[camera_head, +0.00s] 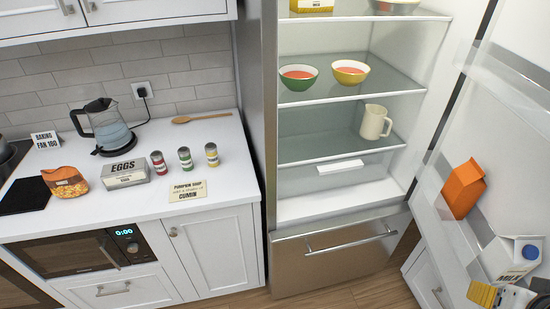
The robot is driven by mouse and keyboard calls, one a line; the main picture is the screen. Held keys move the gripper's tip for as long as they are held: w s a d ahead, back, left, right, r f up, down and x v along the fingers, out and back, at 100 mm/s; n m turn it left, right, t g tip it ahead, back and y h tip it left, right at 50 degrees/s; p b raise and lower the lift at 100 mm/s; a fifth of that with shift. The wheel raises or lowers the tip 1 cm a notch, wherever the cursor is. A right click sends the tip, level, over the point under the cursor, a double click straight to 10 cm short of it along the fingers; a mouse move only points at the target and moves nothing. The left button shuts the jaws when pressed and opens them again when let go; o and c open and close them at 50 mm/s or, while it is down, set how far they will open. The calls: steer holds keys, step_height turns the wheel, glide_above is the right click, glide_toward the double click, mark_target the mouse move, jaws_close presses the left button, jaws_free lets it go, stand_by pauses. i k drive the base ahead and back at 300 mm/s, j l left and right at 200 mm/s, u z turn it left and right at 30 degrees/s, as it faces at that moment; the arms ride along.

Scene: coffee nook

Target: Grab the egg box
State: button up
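The grey egg box (126,175), labelled EGGS, lies on the white counter. It sits between an orange bag and a row of small spice jars. Yellow, white and grey parts at the bottom right corner may be my gripper (508,297). They are small and cut off by the picture edge, far from the egg box. Whether the fingers are open or shut is unclear. Nothing seems to touch the egg box.
A kettle (106,128) stands behind the egg box, the orange bag (65,182) to its left, and red (158,162), green (185,158) and yellow (212,155) jars to its right. The fridge door (465,240) is open, holding cartons. Counter in front is mostly clear.

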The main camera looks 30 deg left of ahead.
mark_target(136, 172)
steer(key=u, duration=2.4)
steer(key=i+j+z, duration=0.1)
steer(key=i, duration=0.35)
steer(key=i+j, duration=0.2)
steer(key=i, duration=0.25)
steer(key=i+j+z, duration=0.15)
steer(key=i, duration=0.3)
steer(key=i+j, duration=0.2)
steer(key=i, duration=0.25)
steer(key=z, duration=0.05)
